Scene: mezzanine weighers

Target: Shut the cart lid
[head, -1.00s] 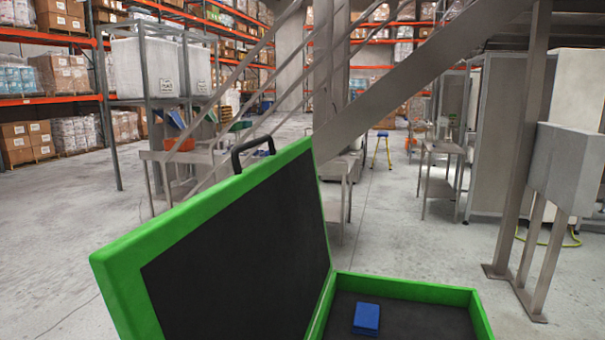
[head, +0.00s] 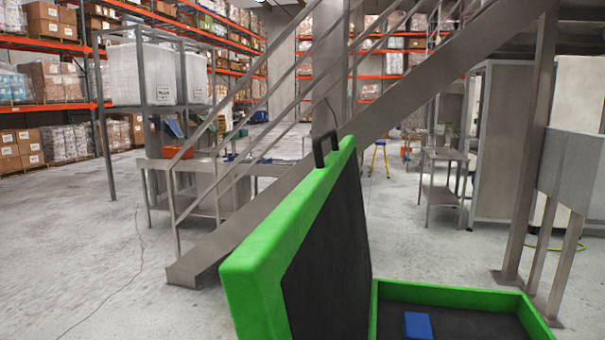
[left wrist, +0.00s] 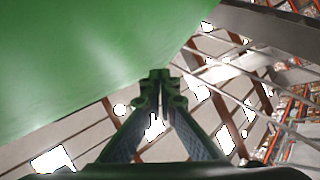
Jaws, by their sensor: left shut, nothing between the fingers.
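The green cart lid (head: 268,262) stands open and upright in the head view, its black inner face (head: 335,270) turned right and a dark handle (head: 325,150) on its top edge. The green-rimmed cart box (head: 450,292) is open to its right, with a dark floor. My left gripper (left wrist: 160,78) shows only in the left wrist view, shut and empty. Its tips overlap the edge of a large green surface (left wrist: 80,65), likely the lid; I cannot tell whether they touch. My right gripper is in neither view.
A blue block (head: 418,325) lies inside the cart box. A grey metal staircase (head: 390,110) slants behind the lid, with steel tables (head: 215,195) beyond it. Open concrete floor (head: 100,250) lies to the left.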

